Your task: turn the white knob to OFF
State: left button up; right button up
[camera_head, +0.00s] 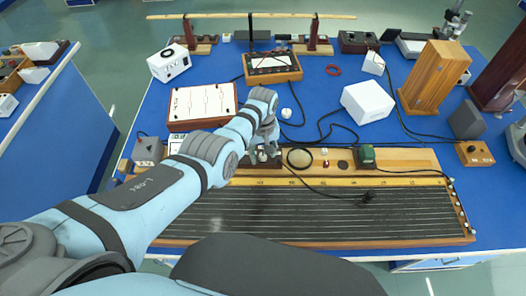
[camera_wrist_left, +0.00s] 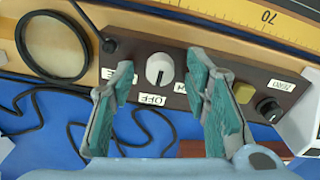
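The white knob (camera_wrist_left: 160,70) sits on a dark brown box panel (camera_wrist_left: 205,52) in the left wrist view. A label reading OFF (camera_wrist_left: 152,99) appears upside down just below it. Another label on the knob's right is partly hidden by a finger, and one on its left is partly cut off. My left gripper (camera_wrist_left: 158,66) is open, with one teal-padded finger on each side of the knob and visible gaps between. In the head view my left gripper (camera_head: 266,150) is over the box, and hides much of it. My right gripper is not in view.
The panel also carries a yellow button (camera_wrist_left: 243,93) and a black knob (camera_wrist_left: 268,110) beside a ZERO label. A round ring (camera_wrist_left: 55,46) lies left of the box. A long stringed board (camera_head: 330,212) lies in front, and cables cross the blue table.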

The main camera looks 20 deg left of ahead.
aim_at(263, 155)
pick_arm(q)
notch_tip(263, 155, up, 12)
dwell(0.4)
dwell(0.4)
